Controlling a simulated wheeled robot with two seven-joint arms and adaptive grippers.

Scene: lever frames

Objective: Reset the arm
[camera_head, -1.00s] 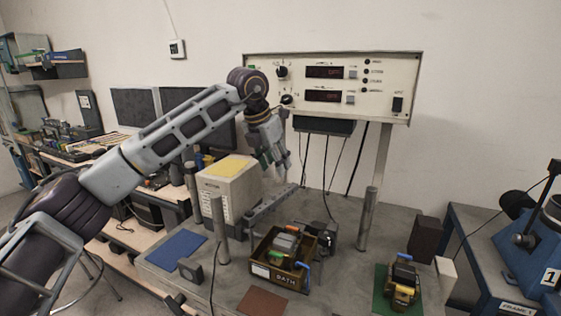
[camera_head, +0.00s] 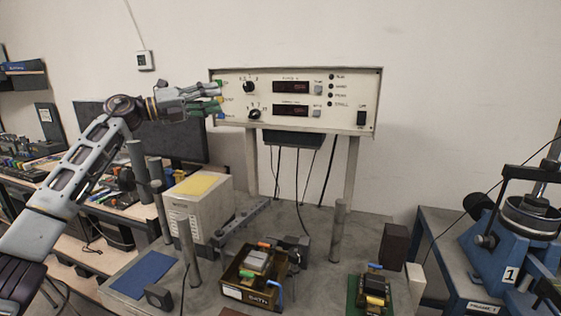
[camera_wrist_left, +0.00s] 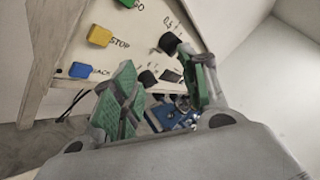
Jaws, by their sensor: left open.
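My left gripper (camera_head: 215,94) is open and empty, level with the left edge of the control panel (camera_head: 300,76). In the left wrist view the gripper (camera_wrist_left: 162,88) shows green-padded fingers spread apart. Beyond them are a green GO button (camera_wrist_left: 130,3), a yellow STOP button (camera_wrist_left: 98,36) and a blue BACK button (camera_wrist_left: 80,70). I cannot tell whether a finger touches the panel. A grey bar (camera_head: 240,222) lies low over the bench, beside the box with the yellow top (camera_head: 198,205). My right gripper is out of view.
A brown tray marked BATH (camera_head: 232,291) and a green mat with a device (camera_head: 372,290) stand on the bench. Metal posts (camera_head: 338,232) rise around them. A blue machine (camera_head: 490,255) is at the right. Cables hang below the panel.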

